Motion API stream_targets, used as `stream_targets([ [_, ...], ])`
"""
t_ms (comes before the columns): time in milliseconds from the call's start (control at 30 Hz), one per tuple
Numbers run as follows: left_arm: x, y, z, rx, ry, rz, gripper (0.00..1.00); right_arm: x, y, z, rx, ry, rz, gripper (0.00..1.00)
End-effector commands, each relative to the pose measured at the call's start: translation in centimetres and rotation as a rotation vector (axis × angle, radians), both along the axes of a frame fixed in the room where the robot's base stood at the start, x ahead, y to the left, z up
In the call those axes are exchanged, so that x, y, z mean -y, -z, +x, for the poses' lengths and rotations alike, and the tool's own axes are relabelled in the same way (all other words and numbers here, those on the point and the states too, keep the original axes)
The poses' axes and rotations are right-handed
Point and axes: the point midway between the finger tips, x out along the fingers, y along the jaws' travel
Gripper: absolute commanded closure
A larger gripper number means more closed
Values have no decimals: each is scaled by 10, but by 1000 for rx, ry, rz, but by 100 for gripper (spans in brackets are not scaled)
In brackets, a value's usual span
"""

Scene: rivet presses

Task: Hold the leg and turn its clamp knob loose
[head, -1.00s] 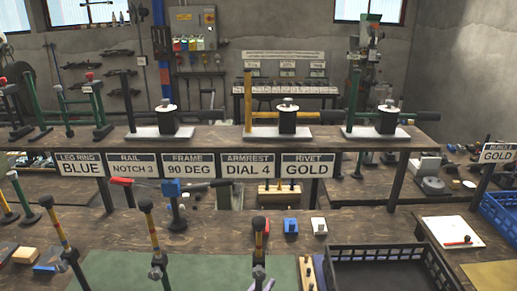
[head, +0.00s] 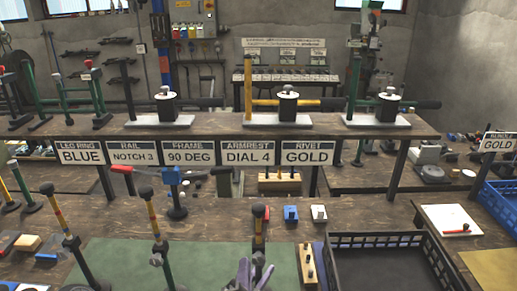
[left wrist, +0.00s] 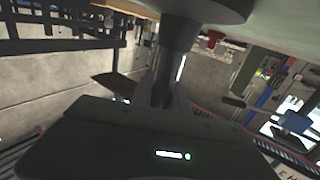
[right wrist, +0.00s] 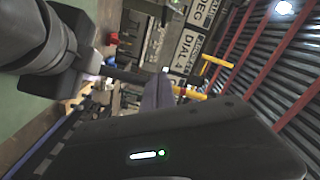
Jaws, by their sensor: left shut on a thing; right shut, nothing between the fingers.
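I cannot tell there which arm each finger belongs to. In the left wrist view, my left gripper (left wrist: 166,92) is shut on a dark grey shaft (left wrist: 176,48), just by a wide round flange (left wrist: 205,8). In the right wrist view, my right gripper (right wrist: 158,92) is shut and empty, close to a dark block and post (right wrist: 70,55). The clamp knob is not clearly distinguishable.
A black crate (head: 378,240) stands right of the right leg. A wooden strip with pegs (head: 307,266) and small blue and white blocks lie between. A green mat (head: 200,258) lies under the legs. Signs (head: 188,153) hang along the raised shelf behind.

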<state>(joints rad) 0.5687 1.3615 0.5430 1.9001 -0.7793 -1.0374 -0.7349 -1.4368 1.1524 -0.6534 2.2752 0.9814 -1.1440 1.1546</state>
Motion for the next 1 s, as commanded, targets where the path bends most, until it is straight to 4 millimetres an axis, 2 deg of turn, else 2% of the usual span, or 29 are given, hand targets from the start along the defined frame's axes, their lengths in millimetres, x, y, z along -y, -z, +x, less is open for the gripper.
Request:
stream_targets([
  [1000,-1,0,1,0,-3,-1,100,6,0,0,1,5,0,100],
])
